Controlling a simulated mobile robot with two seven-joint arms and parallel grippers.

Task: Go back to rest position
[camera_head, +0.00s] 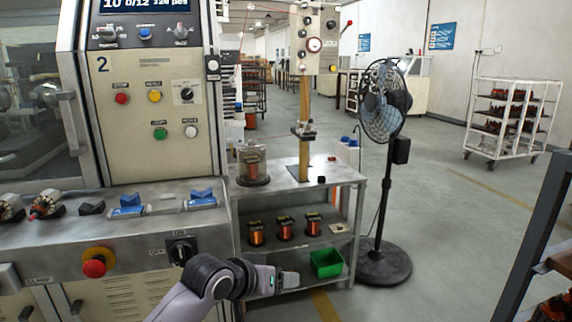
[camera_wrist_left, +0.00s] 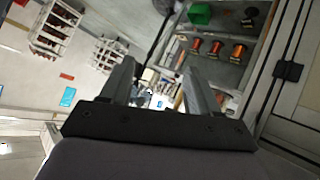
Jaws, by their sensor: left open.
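My left gripper (camera_head: 288,280) is at the lower middle of the head view, in front of the metal shelf's lower part. In the left wrist view its two fingers (camera_wrist_left: 160,85) stand apart with nothing between them. My right gripper is not in either view. The winding machine (camera_head: 150,75) stands at the left with its panel of buttons, a red stop knob (camera_head: 94,267) and a black rotary switch (camera_head: 180,251).
The metal shelf (camera_head: 340,172) beside the machine holds copper spools (camera_head: 285,229) and a green bin (camera_head: 326,263). A pedestal fan (camera_head: 384,105) stands right of it. A white cart (camera_head: 510,115) is farther back. A dark rack (camera_head: 535,235) edges the right. Floor between is clear.

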